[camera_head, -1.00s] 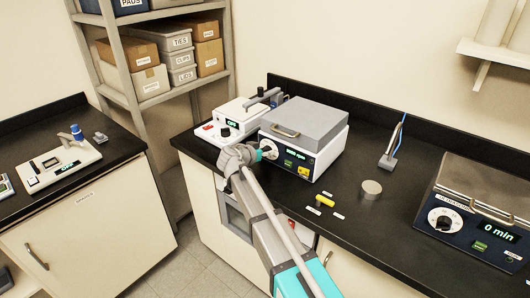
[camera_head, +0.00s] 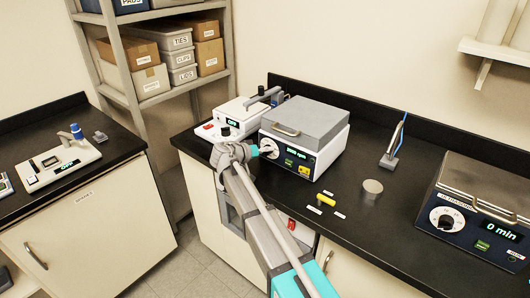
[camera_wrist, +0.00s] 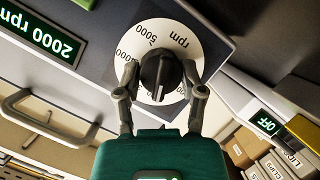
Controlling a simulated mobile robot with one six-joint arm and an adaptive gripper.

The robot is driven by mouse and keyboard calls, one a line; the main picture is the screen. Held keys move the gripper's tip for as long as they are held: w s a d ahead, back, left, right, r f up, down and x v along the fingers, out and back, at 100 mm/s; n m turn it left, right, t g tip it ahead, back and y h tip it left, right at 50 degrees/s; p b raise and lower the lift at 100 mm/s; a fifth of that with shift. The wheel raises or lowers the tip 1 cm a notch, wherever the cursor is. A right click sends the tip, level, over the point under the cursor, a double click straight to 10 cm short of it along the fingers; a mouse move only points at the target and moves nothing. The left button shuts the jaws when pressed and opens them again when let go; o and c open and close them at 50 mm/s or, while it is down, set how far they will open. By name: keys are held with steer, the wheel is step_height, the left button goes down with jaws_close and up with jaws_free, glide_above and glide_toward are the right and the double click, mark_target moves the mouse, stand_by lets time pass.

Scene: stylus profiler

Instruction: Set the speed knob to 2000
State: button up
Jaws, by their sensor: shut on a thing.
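The speed knob (camera_wrist: 160,75) is black, on a white dial marked in rpm, in the middle of the wrist view. Its pointer line faces the lower edge, toward my gripper. My gripper (camera_wrist: 160,80) has one finger on each side of the knob and is shut on it. The green display (camera_wrist: 42,30) beside the dial reads 2000 rpm. In the head view, the knob's dial (camera_head: 269,148) is on the front of a white device with a grey lid (camera_head: 306,122). My gripper (camera_head: 258,151) reaches it from the left and partly hides the dial.
A white unit (camera_head: 232,116) stands just left of the device; its display reads OFF in the wrist view (camera_wrist: 267,124). A yellow piece (camera_head: 326,200), a grey disc (camera_head: 373,187) and another dial device (camera_head: 470,215) are to the right on the black counter (camera_head: 345,185).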

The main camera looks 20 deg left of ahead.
stand_by(0.3)
steer(key=o, duration=1.1)
steer(key=shift+o, duration=0.2)
